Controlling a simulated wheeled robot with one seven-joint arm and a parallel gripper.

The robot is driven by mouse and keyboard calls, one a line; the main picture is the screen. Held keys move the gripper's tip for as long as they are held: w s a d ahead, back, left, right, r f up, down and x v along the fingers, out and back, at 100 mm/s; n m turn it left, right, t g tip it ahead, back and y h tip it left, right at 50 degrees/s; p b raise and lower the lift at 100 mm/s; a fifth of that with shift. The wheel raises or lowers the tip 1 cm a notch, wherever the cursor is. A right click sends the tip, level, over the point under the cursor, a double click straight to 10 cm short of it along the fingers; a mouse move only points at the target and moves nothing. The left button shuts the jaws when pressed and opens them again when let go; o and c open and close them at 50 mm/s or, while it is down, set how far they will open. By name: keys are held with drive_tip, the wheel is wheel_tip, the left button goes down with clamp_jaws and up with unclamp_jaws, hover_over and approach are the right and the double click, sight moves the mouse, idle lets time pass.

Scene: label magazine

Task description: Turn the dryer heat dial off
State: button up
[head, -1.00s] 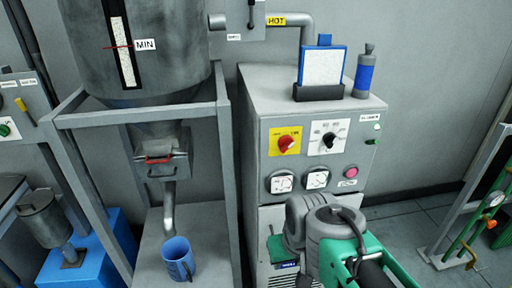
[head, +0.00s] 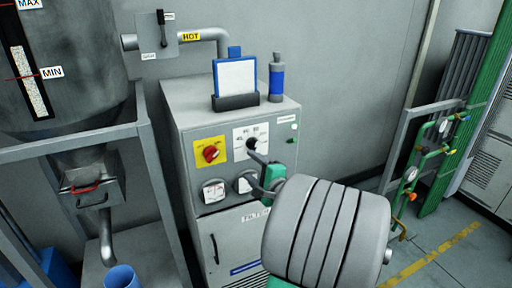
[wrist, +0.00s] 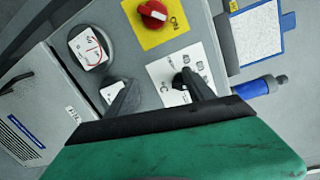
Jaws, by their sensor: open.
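The dryer (head: 182,125) is a grey cabinet with a control panel on its front. Its heat dial (head: 251,143) is a black knob on a white plate with temperature marks. In the wrist view the dial (wrist: 178,82) shows right beside the right fingertip, which partly hides it. I cannot tell whether they touch, nor read its setting. My gripper (head: 254,169) is open and empty at the panel, just below the dial in the head view. In the wrist view my gripper (wrist: 158,79) has its fingers spread, the left one over a gauge.
A red switch (head: 210,153) on a yellow plate is left of the dial. Round gauges (head: 214,190) sit below. A blue-framed board (head: 236,78) and blue bottle (head: 277,80) stand on top. A hopper (head: 65,80) in a grey frame stands left.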

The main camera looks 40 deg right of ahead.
sight(255, 147)
drive_tip(key=s+d+r+m+t+h, duration=0.1)
drive_tip(key=s+d+r+m+h, duration=0.1)
drive_tip(key=d+m, duration=0.15)
drive_tip(key=shift+n, duration=0.45)
drive_tip(key=p+x, duration=0.2)
drive_tip(key=x, duration=0.5)
drive_tip(key=shift+w+d+f, duration=0.1)
drive_tip(key=shift+w+d, duration=0.15)
drive_tip(key=shift+c, duration=0.3)
clamp_jaws()
